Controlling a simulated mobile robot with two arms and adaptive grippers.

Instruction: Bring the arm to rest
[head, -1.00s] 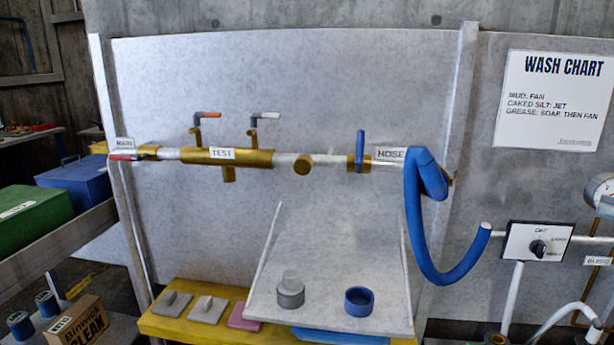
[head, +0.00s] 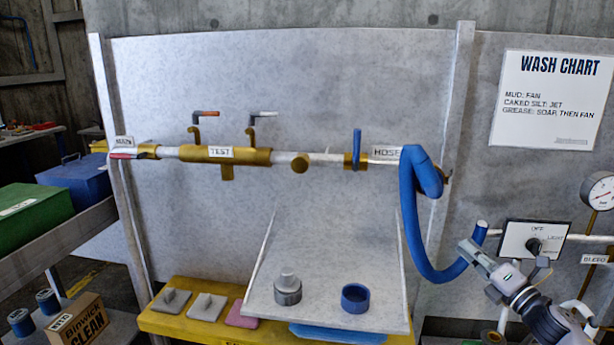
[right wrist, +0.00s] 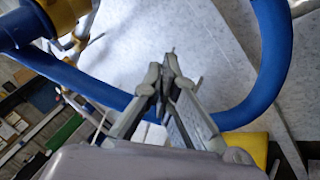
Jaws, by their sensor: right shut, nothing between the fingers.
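My right gripper (head: 474,256) is at the lower right of the head view, beside the lower end of the blue hose (head: 412,235). My right arm comes in from the bottom right corner. In the right wrist view the two fingers (right wrist: 168,75) meet at their tips, shut and empty. The hose (right wrist: 272,60) loops behind the fingers there; I cannot tell whether the gripper touches it. My left gripper is not in view.
A black-and-white selector panel (head: 533,242) and a gauge (head: 599,190) are close to my right arm. A brass pipe (head: 235,156) with valves runs along the wall. A sloped grey tray (head: 325,285) holds a grey fitting (head: 288,292) and a blue ring (head: 355,299).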

